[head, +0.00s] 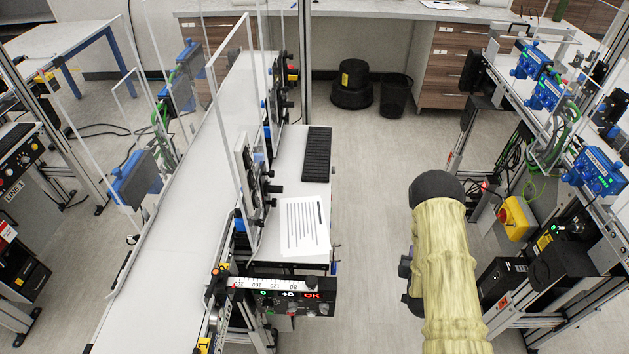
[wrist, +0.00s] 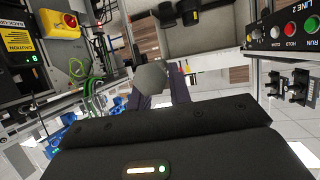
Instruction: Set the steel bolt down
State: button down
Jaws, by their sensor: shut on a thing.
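The steel bolt (wrist: 150,78) shows in the wrist view as a grey, rounded end between the fingertips. The rest of it is hidden by the fingers. My gripper (wrist: 160,93) is shut on it, with the dark fingers on either side and the black gripper body below. No surface is seen touching the bolt. In the head view my arm, in a pale yellow sleeve, hangs over the aisle right of the conveyor; the gripper and the bolt cannot be made out there.
A white belt conveyor (head: 165,270) with clear guards runs along the left. Its side shelf (head: 291,190) holds a printed sheet (head: 304,226) and a black ribbed pad (head: 317,153). Another line with blue units (head: 597,172) and a yellow switch box (head: 517,218) stands right. Floor between is open.

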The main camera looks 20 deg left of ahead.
jog(key=w+a+r+n+y+b, duration=0.2)
jog(key=w+a, duration=0.1)
jog(key=a, duration=0.3)
notch_tip(320, 180, up, 14)
jog(key=n+g+y+b, duration=0.6)
jog(key=n+y+b, duration=0.3)
send_over(315, 229)
jog(key=shift+r, duration=0.2)
jog(key=shift+f+p, duration=0.35)
jog(key=shift+f, duration=2.6)
jog(key=shift+f, duration=0.1)
jog(key=shift+f, duration=2)
